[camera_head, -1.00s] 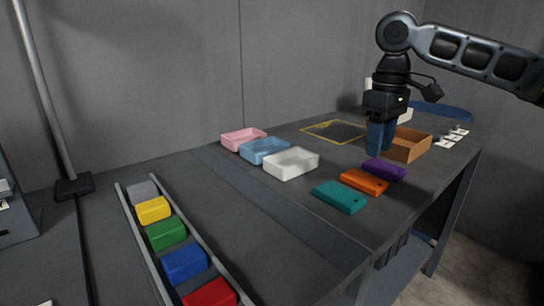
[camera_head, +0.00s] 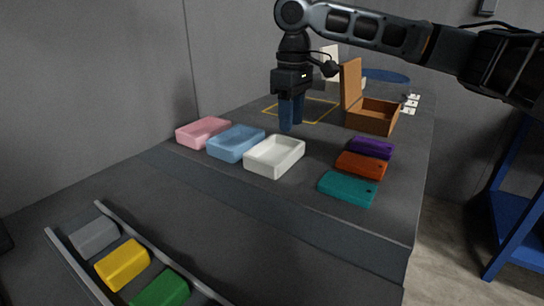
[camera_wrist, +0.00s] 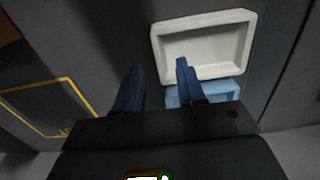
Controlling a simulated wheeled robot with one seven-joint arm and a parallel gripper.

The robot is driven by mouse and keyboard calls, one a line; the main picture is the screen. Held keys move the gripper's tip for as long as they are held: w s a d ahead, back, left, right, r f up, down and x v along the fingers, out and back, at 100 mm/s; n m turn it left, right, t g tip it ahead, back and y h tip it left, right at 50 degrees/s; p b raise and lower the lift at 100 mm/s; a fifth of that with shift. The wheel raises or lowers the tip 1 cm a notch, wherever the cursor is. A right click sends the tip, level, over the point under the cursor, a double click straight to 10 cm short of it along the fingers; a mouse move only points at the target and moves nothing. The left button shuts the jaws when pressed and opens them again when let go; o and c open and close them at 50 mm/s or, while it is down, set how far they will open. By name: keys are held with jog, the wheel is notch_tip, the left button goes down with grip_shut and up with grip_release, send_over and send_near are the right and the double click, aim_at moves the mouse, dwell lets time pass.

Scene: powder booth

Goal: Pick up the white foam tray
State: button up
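The white foam tray (camera_head: 262,167) is an empty shallow tray on the dark bench, at the right end of a row with a blue tray (camera_head: 234,151) and a pink tray (camera_head: 202,134). In the wrist view the white tray (camera_wrist: 205,44) lies at upper right, beyond the fingertips, with the blue tray (camera_wrist: 200,92) partly hidden behind a finger. My gripper (camera_head: 289,122) points down, just behind the white tray in the head view. In the wrist view my gripper (camera_wrist: 160,70) has its two blue fingers apart with nothing between them.
An open brown box (camera_head: 372,118) stands behind right. Purple (camera_head: 371,147), orange (camera_head: 361,165) and teal (camera_head: 347,188) blocks lie right of the white tray. A yellow-outlined area (camera_head: 310,110) lies behind. A rail rack (camera_head: 70,262) with coloured blocks is at front left.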

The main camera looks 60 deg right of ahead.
aim_at(290, 138)
notch_tip(290, 138, down, 5)
jog(key=shift+d+r, duration=0.1)
jog(key=shift+d, duration=0.05)
jog(key=shift+c, duration=0.3)
grip_shut()
